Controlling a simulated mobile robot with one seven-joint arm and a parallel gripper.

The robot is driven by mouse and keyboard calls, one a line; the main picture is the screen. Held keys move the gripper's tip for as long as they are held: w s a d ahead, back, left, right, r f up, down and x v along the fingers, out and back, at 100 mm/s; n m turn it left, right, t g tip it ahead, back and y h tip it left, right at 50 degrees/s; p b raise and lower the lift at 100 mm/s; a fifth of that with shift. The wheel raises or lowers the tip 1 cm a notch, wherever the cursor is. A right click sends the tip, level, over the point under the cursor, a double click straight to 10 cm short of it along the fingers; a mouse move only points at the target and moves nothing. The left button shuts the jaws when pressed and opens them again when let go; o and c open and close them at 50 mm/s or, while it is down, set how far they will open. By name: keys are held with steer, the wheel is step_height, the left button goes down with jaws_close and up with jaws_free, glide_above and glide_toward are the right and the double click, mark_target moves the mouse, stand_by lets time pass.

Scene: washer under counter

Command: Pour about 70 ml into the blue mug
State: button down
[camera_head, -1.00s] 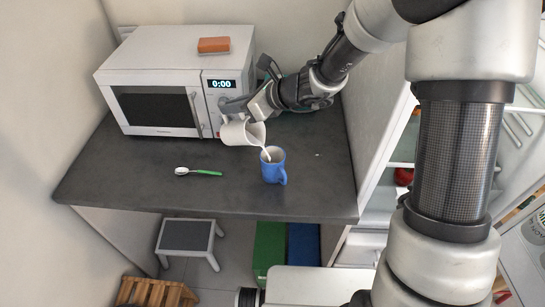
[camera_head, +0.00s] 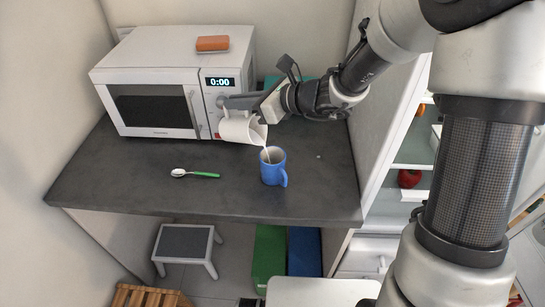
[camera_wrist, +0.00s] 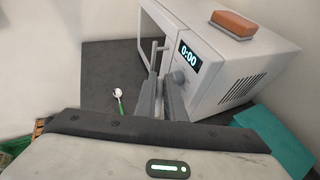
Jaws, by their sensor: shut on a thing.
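The blue mug (camera_head: 273,170) stands upright on the dark counter, its handle toward the lower right. My gripper (camera_head: 228,104) is shut on a white pitcher (camera_head: 236,128) in front of the microwave. The pitcher is tilted, its mouth toward the right and down, above and to the left of the mug. A thin white stream (camera_head: 266,148) runs from its lip into the mug's opening. The level inside the mug cannot be made out. In the wrist view my gripper's fingers (camera_wrist: 162,92) show close together, and the pitcher is hidden.
The white microwave (camera_head: 150,111) stands behind, with an orange-brown block (camera_head: 212,44) on top; the block also shows in the wrist view (camera_wrist: 234,24). A spoon with a green handle (camera_head: 205,174) lies left of the mug. The counter (camera_head: 120,187) is clear at the front left.

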mark_target(250, 115)
steer(key=shift+s+d+r+t+y+b, duration=0.15)
steer(key=shift+s+d+r+y+b, duration=0.15)
steer(key=shift+d+b, duration=0.35)
steer(key=shift+s+d+r+t+y+b, duration=0.15)
steer(key=shift+d+y+b, duration=0.25)
steer(key=shift+b, duration=0.45)
steer(key=shift+s+d+r+t+y+b, duration=0.1)
steer(key=shift+s+d+y+b, duration=0.2)
steer(key=shift+d+b, duration=0.35)
stand_by(0.6)
steer(key=a+p, duration=0.1)
steer(key=a+r+p, duration=0.1)
steer(key=p, duration=0.1)
steer(key=w+a+h+p, duration=0.1)
steer(key=p, duration=0.1)
steer(key=shift+r+g, duration=0.25)
steer(key=shift+g, duration=0.15)
steer(key=a+f+h+p, duration=0.1)
steer(key=p, duration=0.1)
steer(key=w+a+f+h+p, duration=0.1)
steer(key=p, duration=0.2)
steer(key=shift+w+a+f+g+h+p, duration=0.2)
steer(key=shift+a+g+h+p, duration=0.1)
steer(key=shift+g+h, duration=0.1)
steer(key=f, duration=0.1)
steer(key=f+h, duration=0.1)
steer(key=shift+w+a+f+g, duration=0.2)
steer(key=shift+w+f+g, duration=0.05)
steer(key=shift+f+g, duration=0.1)
steer(key=shift+p, duration=0.5)
